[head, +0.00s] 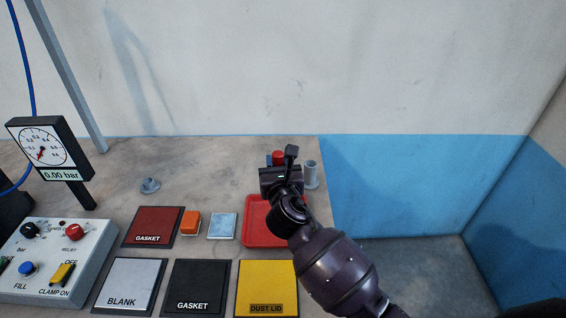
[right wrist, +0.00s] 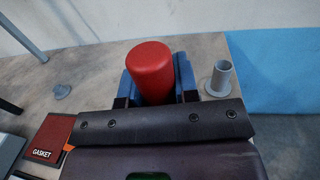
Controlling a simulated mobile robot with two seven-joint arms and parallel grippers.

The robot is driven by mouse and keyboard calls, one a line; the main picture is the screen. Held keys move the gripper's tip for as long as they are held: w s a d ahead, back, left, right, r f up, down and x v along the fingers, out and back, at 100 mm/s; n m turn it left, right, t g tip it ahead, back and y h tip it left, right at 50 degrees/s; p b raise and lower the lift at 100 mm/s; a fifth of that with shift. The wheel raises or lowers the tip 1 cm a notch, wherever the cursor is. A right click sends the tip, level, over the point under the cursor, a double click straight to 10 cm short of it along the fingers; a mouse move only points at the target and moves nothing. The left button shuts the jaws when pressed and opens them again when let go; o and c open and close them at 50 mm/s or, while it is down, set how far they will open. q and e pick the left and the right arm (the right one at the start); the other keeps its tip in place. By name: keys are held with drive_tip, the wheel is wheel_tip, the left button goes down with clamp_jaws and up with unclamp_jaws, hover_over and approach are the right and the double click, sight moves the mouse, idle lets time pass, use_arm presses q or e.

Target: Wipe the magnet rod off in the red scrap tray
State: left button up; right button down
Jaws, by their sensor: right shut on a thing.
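The red scrap tray (head: 256,228) lies on the bench near its right edge, partly hidden by my right arm. My right gripper (head: 274,163) is over the far side of the tray in the head view. It is shut on a red cylinder, the magnet rod's grip (right wrist: 152,70), which stands between the blue fingers in the right wrist view. Its red top (head: 278,155) also shows in the head view. The rod's lower part is hidden, so I cannot tell whether it touches the tray. My left gripper is not in view.
A grey tubular holder (head: 312,175) stands right of the gripper, at the bench's right edge. A control box (head: 50,265) and gauge (head: 42,148) stand farther left.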

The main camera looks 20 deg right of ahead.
drive_tip(key=shift+w+a+f, duration=0.1)
drive_tip(key=shift+w+a, duration=0.15)
drive_tip(key=shift+a, duration=0.7)
drive_tip(key=shift+w+a, duration=0.25)
drive_tip(key=shift+a, duration=0.7)
drive_tip(key=shift+d, duration=0.1)
drive_tip(key=shift+s+d+f+p, duration=0.1)
drive_tip(key=shift+s+d+p, duration=0.2)
drive_tip(key=shift+d+p, duration=0.45)
drive_tip(key=shift+s+d+p, duration=0.25)
drive_tip(key=shift+d+p, duration=0.15)
drive_tip(key=shift+d, duration=0.65)
drive_tip(key=shift+s+d+f, duration=0.1)
drive_tip(key=shift+s+d, duration=0.1)
drive_tip(key=shift+d, duration=0.35)
drive_tip(key=shift+s+d+f, duration=0.1)
drive_tip(key=shift+s+d, duration=0.05)
drive_tip(key=shift+d, duration=0.4)
